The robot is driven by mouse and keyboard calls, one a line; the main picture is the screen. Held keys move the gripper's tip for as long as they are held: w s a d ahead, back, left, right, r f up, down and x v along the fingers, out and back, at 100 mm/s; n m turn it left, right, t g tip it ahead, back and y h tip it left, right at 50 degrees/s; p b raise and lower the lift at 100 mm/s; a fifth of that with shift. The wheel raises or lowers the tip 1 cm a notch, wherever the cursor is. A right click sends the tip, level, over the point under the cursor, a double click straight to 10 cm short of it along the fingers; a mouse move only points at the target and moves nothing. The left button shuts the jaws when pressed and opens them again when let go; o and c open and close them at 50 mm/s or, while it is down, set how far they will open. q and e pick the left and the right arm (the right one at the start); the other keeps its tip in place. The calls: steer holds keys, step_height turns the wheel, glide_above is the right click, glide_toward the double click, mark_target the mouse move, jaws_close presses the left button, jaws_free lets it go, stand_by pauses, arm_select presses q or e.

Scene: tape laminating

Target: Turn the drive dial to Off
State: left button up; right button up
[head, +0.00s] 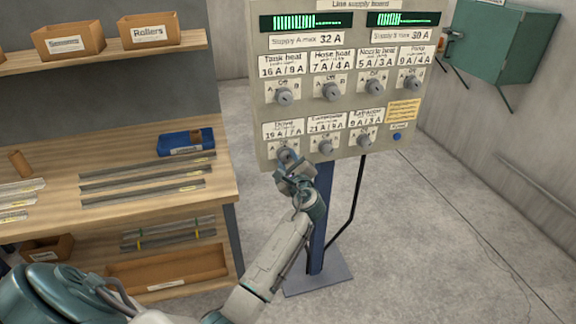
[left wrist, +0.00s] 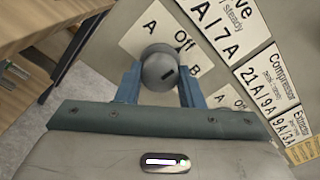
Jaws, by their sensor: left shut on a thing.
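The drive dial (head: 287,156) is a grey round knob at the lower left of the line supply board (head: 262,80). In the left wrist view the dial (left wrist: 160,66) sits between the two blue fingers of my left gripper (left wrist: 158,84), which is shut on it. A dark mark on the knob shows toward the lower right, on the B side. The dial's plate (left wrist: 140,38) reads A, Off and B around the knob. In the head view my left gripper (head: 291,165) hides part of the dial. My right gripper is not in view.
Other dials, such as the compressor dial (head: 325,147), stand close to the right on the board. A wooden bench (head: 140,215) with metal strips is at the left. A green cabinet (head: 490,40) hangs on the right wall. The floor at the right is clear.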

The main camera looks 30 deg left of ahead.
arm_select(q)
steer(key=shift+n, duration=0.5)
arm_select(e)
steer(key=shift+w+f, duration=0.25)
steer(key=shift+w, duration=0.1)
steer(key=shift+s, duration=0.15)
arm_select(q)
steer(key=o, duration=1)
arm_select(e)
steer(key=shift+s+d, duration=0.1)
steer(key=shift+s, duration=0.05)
arm_select(q)
steer(key=shift+s+d, duration=0.1)
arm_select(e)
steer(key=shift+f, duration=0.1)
arm_select(q)
steer(key=b+v, duration=0.2)
steer(key=v, duration=0.8)
steer(key=shift+s+d+b, duration=0.15)
steer(key=shift+d+b, duration=0.1)
steer(key=shift+b, duration=0.15)
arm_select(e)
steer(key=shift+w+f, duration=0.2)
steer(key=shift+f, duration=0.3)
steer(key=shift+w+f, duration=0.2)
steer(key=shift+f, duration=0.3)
